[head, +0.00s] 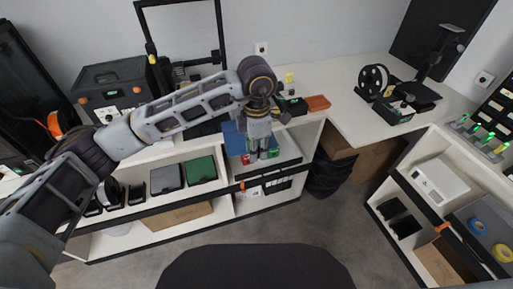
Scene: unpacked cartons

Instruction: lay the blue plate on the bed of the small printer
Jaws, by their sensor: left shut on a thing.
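My left gripper (262,152) points down in front of the shelf unit below the counter's front edge, near the middle of the view. It is shut on the blue plate (234,139), which shows to the left of the fingers and is partly hidden by them. The small printer (399,109) stands on the right counter, well to the right of the gripper. It has a dark upright, and its dark bed (420,93) looks bare. My right gripper is out of view.
A black filament spool (371,80) stands just left of the small printer. A large open-frame printer (183,70) and a dark boxy machine (112,90) stand at the back left. An orange-brown block (317,102) lies at the counter's corner. The white counter (335,80) is clear between.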

